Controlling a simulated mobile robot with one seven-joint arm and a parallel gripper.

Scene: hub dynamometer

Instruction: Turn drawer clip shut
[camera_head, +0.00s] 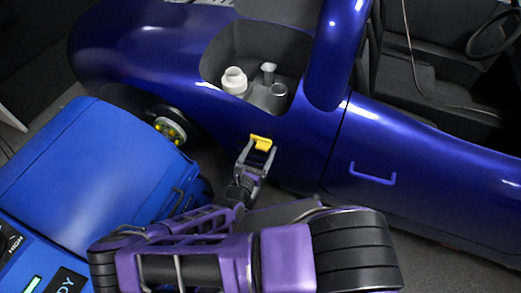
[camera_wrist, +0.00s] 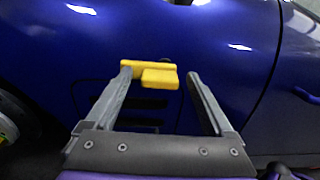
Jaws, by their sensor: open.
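The drawer clip is a small yellow piece (camera_head: 261,142) on the side of the dark blue car body. In the wrist view the yellow clip (camera_wrist: 158,77) shows a long thin part behind and a blockier part in front. My gripper (camera_head: 257,159) is open, with its fingers pointing at the clip. In the wrist view the gripper (camera_wrist: 160,75) has its left fingertip close to the clip's left part, and the right fingertip is to the right of the clip with a gap. I cannot tell whether the left finger touches it.
The car body (camera_head: 300,150) fills the background. An open bay above the clip holds white cylindrical parts (camera_head: 234,80). A wheel hub (camera_head: 170,129) is at the left, beside a blue machine (camera_head: 90,160). A purple door handle (camera_head: 372,177) is at the right.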

